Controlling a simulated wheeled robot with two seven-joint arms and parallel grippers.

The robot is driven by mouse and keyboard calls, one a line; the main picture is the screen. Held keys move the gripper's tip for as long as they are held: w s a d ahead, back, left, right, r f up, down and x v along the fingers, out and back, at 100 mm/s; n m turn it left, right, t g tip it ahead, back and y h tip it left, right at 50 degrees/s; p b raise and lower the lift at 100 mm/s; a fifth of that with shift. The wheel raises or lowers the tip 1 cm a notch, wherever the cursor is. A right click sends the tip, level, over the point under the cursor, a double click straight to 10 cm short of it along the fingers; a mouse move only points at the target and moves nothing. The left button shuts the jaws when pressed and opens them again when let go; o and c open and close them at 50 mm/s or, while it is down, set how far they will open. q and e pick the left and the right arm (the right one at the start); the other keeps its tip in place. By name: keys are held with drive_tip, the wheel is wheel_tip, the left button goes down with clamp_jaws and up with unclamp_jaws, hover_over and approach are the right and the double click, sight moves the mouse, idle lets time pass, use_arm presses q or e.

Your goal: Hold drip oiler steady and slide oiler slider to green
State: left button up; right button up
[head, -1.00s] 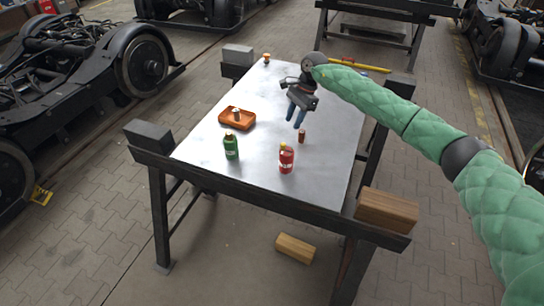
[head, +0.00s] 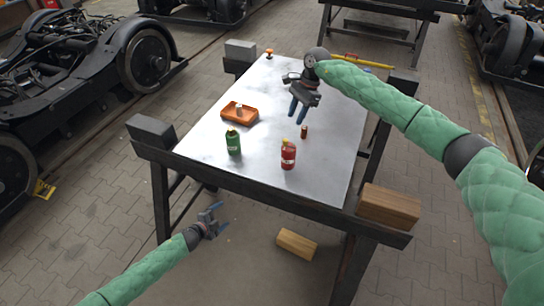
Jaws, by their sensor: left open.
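I cannot tell for sure which item is the drip oiler, and no slider or green mark is clear at this size. A small brown cylinder (head: 304,132) stands upright on the metal table. An orange tray (head: 226,117) holds a small pale-topped item (head: 239,110). A small orange knob-like item (head: 268,54) stands at the table's back left corner. My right gripper (head: 298,114) hangs over the table, fingers pointing down, apart and empty, just behind the brown cylinder. My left gripper (head: 220,217) is open and empty, in front of the table and lower in the picture than its front edge.
A green bottle (head: 233,145) and a red bottle (head: 288,156) stand near the front of the table (head: 336,155). The dark front beam (head: 270,187) carries a wooden block (head: 388,206) at right. Another block (head: 296,244) lies on the floor. A yellow bar (head: 360,61) lies behind.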

sight(289, 155)
use_arm(q)
drive_tip(key=d+r+m+g+h, duration=0.2)
drive_tip(key=r+m+g+h, duration=0.1)
drive_tip(key=r+m, duration=0.6)
drive_tip(key=d+r+m+g+h, duration=0.2)
drive_tip(key=r+m+g+h, duration=0.15)
drive_tip(key=r+m, duration=0.55)
drive_tip(key=w+d+r+m, duration=0.2)
drive_tip(key=w+d+m, duration=0.1)
drive_tip(key=d, duration=0.2)
drive_tip(key=w+d+r+m+t+y, duration=0.1)
drive_tip(key=w+d+r+m, duration=0.2)
drive_tip(key=w+d+m, duration=0.1)
drive_tip(key=w+d+r+m, duration=0.2)
drive_tip(key=w+d+m, duration=0.2)
drive_tip(key=d, duration=0.2)
drive_tip(key=shift+d+r+t+y, duration=0.25)
drive_tip(key=shift+d, duration=0.15)
drive_tip(key=shift+w+d+m, duration=0.3)
drive_tip(key=shift+w+d, duration=0.25)
drive_tip(key=shift+d, duration=0.05)
drive_tip(key=shift+x, duration=3.65)
drive_tip(key=shift+r, duration=0.1)
drive_tip(key=shift+c, duration=0.4)
